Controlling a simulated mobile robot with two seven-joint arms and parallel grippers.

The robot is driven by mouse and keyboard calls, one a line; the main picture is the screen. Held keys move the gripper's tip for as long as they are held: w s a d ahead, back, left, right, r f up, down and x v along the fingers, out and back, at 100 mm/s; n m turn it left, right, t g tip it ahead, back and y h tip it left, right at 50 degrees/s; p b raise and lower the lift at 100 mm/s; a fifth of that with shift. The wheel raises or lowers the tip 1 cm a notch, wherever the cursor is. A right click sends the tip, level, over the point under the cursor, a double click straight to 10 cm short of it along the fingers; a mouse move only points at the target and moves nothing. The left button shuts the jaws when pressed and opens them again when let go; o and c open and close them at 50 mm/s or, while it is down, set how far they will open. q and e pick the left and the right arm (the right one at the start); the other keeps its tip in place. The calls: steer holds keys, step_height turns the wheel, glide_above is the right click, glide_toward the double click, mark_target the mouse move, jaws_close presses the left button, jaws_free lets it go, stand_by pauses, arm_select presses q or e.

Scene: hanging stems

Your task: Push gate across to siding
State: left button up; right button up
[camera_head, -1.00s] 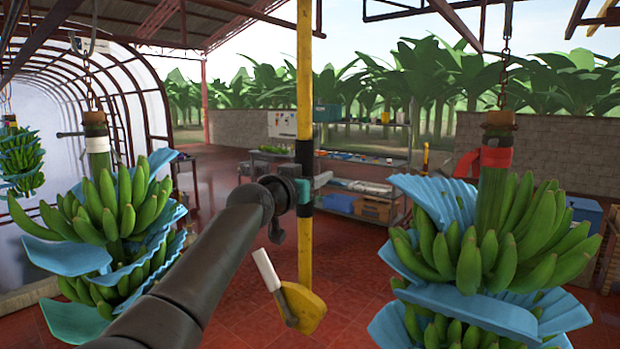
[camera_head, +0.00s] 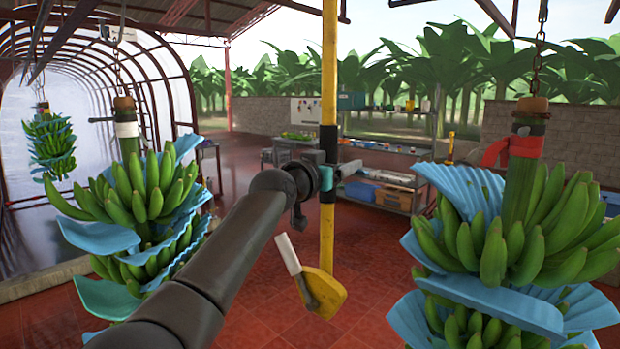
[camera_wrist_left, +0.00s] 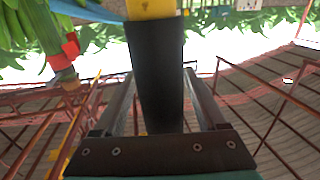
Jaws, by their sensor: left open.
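A long upright pole, yellow with a black band (camera_head: 328,140), hangs down the middle of the head view; I take it to be the gate's handle. My left gripper (camera_head: 340,172) is at the lower part of the band. In the left wrist view the black band (camera_wrist_left: 157,75) stands between the two open fingers of my left gripper (camera_wrist_left: 160,95). I cannot tell whether either finger touches it. The gate's upper end and the siding are not clearly in view. My right gripper is not in view.
A yellow holder (camera_head: 323,292) with a white-handled tool is low by the pole. A shelf (camera_head: 385,190) stands behind. Red tiled floor lies open below.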

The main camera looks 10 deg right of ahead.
arm_select(q)
steer(key=shift+v, duration=1.1)
steer(key=b+v, duration=0.2)
steer(key=v, duration=1)
steer(key=shift+s+b, duration=0.25)
steer(key=shift+b, duration=0.1)
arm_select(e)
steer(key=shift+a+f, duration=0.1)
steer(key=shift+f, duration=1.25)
arm_select(q)
steer(key=shift+a, duration=0.15)
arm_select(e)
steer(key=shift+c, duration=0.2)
